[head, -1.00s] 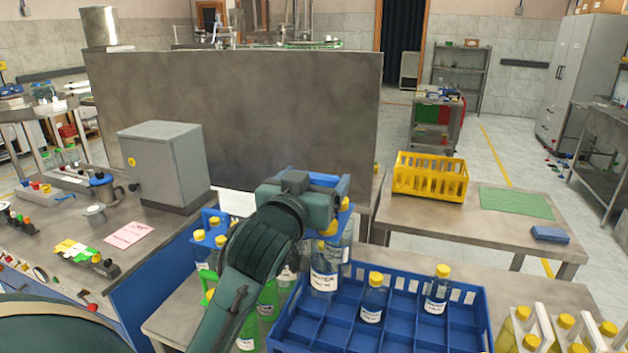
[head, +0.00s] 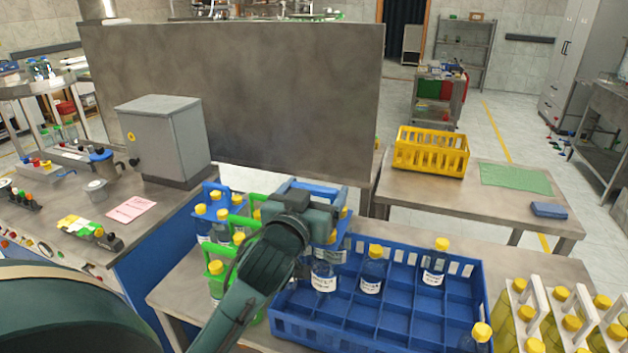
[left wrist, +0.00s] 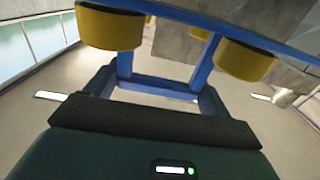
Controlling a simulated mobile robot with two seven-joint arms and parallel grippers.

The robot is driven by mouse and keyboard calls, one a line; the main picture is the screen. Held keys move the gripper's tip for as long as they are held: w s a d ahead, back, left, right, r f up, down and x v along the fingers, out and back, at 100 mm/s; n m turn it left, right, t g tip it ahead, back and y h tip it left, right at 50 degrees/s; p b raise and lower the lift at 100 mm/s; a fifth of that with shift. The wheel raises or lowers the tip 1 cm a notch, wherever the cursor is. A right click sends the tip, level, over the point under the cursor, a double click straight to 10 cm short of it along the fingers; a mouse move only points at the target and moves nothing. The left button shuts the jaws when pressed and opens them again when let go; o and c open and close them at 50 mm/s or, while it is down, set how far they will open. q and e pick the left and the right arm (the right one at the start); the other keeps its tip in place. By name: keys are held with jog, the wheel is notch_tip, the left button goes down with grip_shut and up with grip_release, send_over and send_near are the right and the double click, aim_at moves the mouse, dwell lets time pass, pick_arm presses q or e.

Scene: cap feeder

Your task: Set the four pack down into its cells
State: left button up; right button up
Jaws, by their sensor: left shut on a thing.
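The four pack is a blue carrier (head: 328,189) of clear, yellow-capped bottles with white labels. My left gripper (head: 306,198) is shut on the carrier's handle from above, and my arm hides much of the pack. One of its bottles (head: 323,274) shows at the back left of the blue crate (head: 474,290), low among the cells. I cannot tell whether it touches the crate floor. In the left wrist view the blue handle frame (left wrist: 160,86) lies at the jaws, with yellow caps (left wrist: 110,27) beside it. My right gripper is not in view.
Single bottles stand in the crate (head: 371,272), (head: 435,264), and another shows at the front right (head: 478,338). Other packs, with blue (head: 207,211) and green carriers (head: 217,270), stand left of the crate. Yellow-liquid bottles (head: 525,318) stand at the right. Several middle cells are empty.

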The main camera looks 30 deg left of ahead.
pick_arm(q)
jog(key=shift+f, duration=2.35)
jog(key=shift+f+b, duration=0.5)
jog(key=shift+b, duration=0.1)
jog(key=shift+f+b, duration=0.35)
jog(key=shift+b, duration=0.05)
jog(key=shift+f+b, duration=0.65)
jog(key=shift+f, duration=0.05)
jog(key=shift+f+b, duration=2.45)
jog(key=shift+f, duration=0.5)
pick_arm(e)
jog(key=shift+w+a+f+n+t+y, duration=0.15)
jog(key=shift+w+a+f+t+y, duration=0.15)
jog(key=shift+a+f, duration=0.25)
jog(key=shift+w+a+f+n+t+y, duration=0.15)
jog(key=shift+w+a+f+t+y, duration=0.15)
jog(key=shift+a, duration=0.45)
